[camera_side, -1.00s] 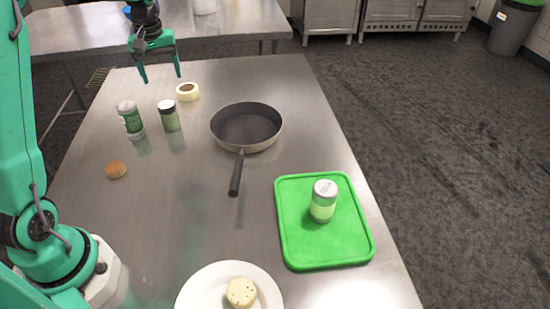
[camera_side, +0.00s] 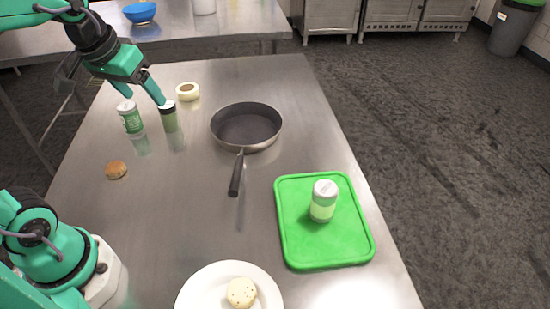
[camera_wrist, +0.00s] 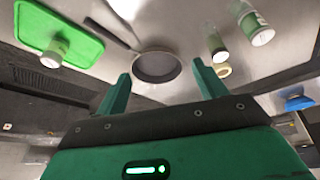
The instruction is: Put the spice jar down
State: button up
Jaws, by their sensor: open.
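A jar with a pale lid and green contents (camera_side: 323,202) stands upright on the green cutting board (camera_side: 290,250). It also shows in the wrist view (camera_wrist: 54,52), on the board (camera_wrist: 30,28). A black-lidded jar (camera_side: 170,122) and a green-and-white labelled jar (camera_side: 131,121) stand upright on the far left of the steel table. The frames do not show which is the task's jar. My gripper (camera_side: 143,97) is open and empty. In the side view its fingers overlap the tops of these two jars; contact cannot be told. My fingers (camera_wrist: 160,70) show nothing between them but the view beyond.
A frying pan (camera_side: 246,125) lies mid-table, its handle toward the front. A tape roll (camera_side: 188,91) lies behind the jars. A bun (camera_side: 116,169) is at left. A plate (camera_side: 205,285) holds a round pale item (camera_side: 241,292). A blue bowl (camera_side: 139,12) is on the back table.

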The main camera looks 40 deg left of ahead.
jog(key=s+d+f+m+t, duration=0.1)
jog(key=s+d+f+m, duration=0.1)
jog(key=s, duration=0.4)
jog(key=shift+d+m, duration=0.3)
jog(key=shift+d, duration=0.25)
dwell(0.7)
